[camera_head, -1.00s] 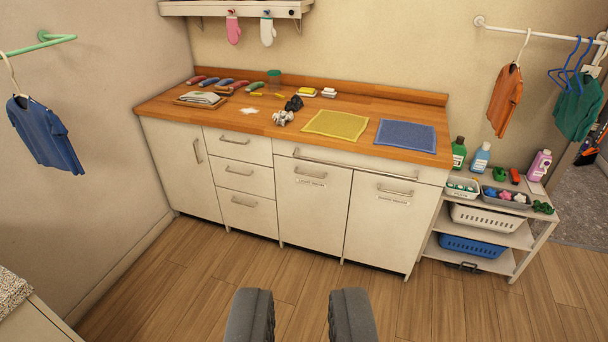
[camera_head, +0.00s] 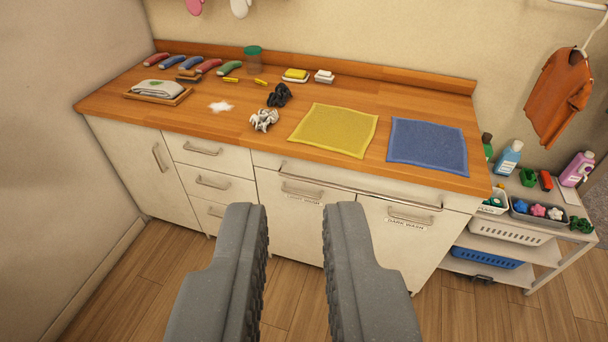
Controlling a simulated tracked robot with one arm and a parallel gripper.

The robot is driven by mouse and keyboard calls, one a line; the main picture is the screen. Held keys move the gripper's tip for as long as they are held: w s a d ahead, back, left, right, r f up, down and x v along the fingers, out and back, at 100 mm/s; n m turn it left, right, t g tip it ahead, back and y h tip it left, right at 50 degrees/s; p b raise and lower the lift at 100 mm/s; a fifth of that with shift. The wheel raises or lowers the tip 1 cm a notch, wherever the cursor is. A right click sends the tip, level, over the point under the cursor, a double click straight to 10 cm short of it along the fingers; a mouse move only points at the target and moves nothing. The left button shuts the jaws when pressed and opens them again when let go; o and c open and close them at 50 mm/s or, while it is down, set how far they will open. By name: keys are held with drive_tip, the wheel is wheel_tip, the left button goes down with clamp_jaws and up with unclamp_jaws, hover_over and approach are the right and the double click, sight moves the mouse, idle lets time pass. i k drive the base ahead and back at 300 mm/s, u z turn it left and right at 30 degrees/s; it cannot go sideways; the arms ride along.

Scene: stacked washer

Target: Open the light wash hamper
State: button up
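The light wash hamper (camera_head: 297,232) is a cream front panel under the counter. It has a metal bar handle (camera_head: 303,190) and a small label just below it, partly hidden and hard to read. The panel is shut, flush with its neighbours. My gripper (camera_head: 293,212) is open and empty, its two grey fingers apart in front of this panel and hiding parts of it. I see no contact with the handle. To the right is a matching shut panel labelled dark wash (camera_head: 400,240), with its own handle.
A long bar handle (camera_head: 355,186) runs above both hamper panels. The wooden counter (camera_head: 215,128) holds a yellow cloth (camera_head: 335,130), a blue cloth (camera_head: 428,146) and crumpled laundry (camera_head: 265,120). A shelf rack (camera_head: 540,252) with bottles and baskets stands at right. Floor shows below.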

sight(294, 208)
drive_tip(key=i, duration=0.95)
